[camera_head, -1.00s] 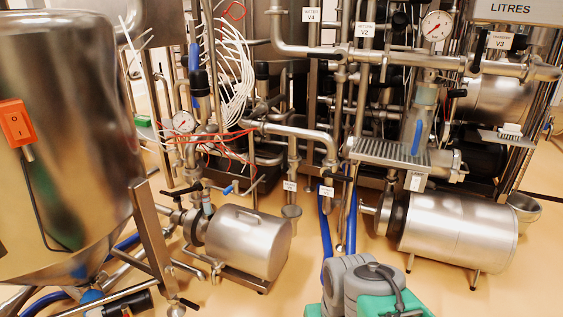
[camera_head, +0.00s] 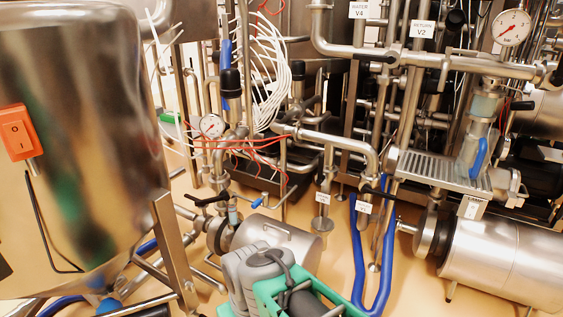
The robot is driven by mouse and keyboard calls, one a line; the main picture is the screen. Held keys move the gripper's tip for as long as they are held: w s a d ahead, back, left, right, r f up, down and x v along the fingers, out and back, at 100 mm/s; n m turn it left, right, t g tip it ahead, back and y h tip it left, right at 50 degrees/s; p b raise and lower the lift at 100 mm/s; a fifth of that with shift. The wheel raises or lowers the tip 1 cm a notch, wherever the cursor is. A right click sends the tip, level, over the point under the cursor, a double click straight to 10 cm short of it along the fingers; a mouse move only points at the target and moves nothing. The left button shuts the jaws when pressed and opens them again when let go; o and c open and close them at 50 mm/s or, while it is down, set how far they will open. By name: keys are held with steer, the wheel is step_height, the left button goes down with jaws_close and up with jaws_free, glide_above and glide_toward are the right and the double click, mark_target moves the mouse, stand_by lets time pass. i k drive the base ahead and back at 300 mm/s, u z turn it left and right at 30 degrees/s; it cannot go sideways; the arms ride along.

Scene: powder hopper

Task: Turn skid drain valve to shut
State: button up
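The small tags near the floor are too small to read, so I cannot tell for certain which valve is the skid drain valve. A black lever handle (camera_head: 378,193) sits at the low end of a bent steel pipe, beside a white tag (camera_head: 363,207). Another white tag (camera_head: 323,198) hangs on a short drain pipe to its left. A black handle (camera_head: 209,199) and a small blue handle (camera_head: 257,202) stand above the left pump. My grey and green arm is at the bottom middle, in front of that pump. My gripper's fingers do not show.
A large steel tank (camera_head: 85,120) with an orange switch (camera_head: 17,132) fills the left. The left pump (camera_head: 285,240) and a bigger motor (camera_head: 510,260) stand on the floor. Blue hoses (camera_head: 358,265) loop between them. Some tan floor (camera_head: 415,285) is clear.

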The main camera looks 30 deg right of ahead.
mark_target(319, 181)
steer(key=z, duration=0.2)
steer(key=i, duration=0.65)
steer(key=z, duration=0.5)
